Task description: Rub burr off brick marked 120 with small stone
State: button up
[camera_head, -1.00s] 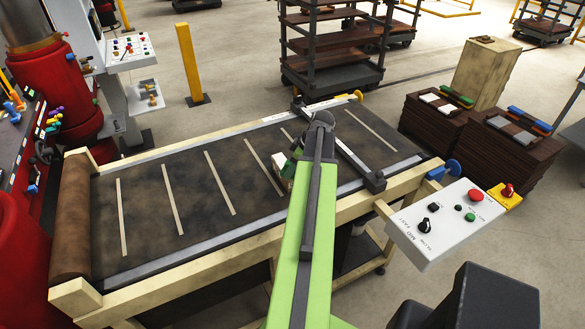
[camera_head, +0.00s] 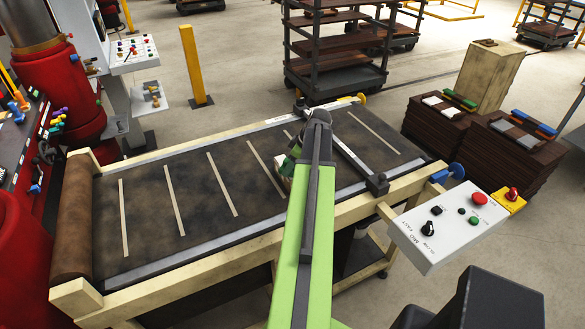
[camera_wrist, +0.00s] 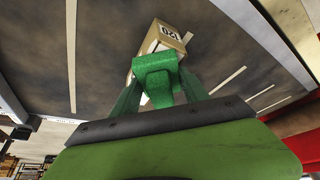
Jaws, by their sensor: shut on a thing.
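The pale tan brick (camera_wrist: 170,40) lies on the dark belt in the wrist view. A white label on it shows digits ending in 20; the rest is not clear. A small green block, the stone (camera_wrist: 155,66), is between the fingers of my gripper (camera_wrist: 156,88), which is shut on it. The stone overlaps the brick's near side in this view; I cannot tell whether they touch. In the head view my arm hides most of the gripper and brick; only a pale sliver of the brick (camera_head: 285,186) shows.
The belt table (camera_head: 205,258) has pale strips across its dark belt (camera_head: 140,215) and a dark stop bar (camera_head: 350,155) right of my gripper. A control box (camera_head: 450,222) is at the near right. Brown stacks (camera_head: 510,150) stand beyond it. A red press (camera_head: 75,110) is left.

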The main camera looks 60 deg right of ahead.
aim_at(280, 157)
jog(key=shift+w+d+f, duration=0.1)
jog(key=shift+w+d, duration=0.75)
jog(key=shift+w, duration=0.45)
jog(key=shift+w+d+r, duration=0.1)
jog(key=shift+w+d, duration=0.75)
jog(key=shift+w, duration=0.5)
jog(key=shift+w+d+f, duration=0.1)
jog(key=shift+w+d, duration=0.75)
jog(key=shift+w, duration=0.45)
jog(key=shift+s+a, duration=0.45)
jog(key=shift+s, duration=0.25)
jog(key=shift+s+a, duration=0.45)
jog(key=shift+s, duration=0.25)
jog(key=shift+s+a, duration=0.9)
jog(key=shift+s, duration=0.45)
jog(key=shift+s+a, duration=0.85)
jog(key=shift+s, duration=0.5)
jog(key=shift+s+a, duration=0.9)
jog(key=shift+s, duration=0.45)
jog(key=shift+w+d, duration=1.2)
jog(key=shift+w, duration=0.6)
jog(key=shift+w+d, duration=1.2)
jog(key=shift+w, duration=0.65)
jog(key=shift+w+d, duration=1.2)
jog(key=shift+w, duration=0.6)
notch_tip(280, 157, up, 6)
jog(key=p, duration=0.6)
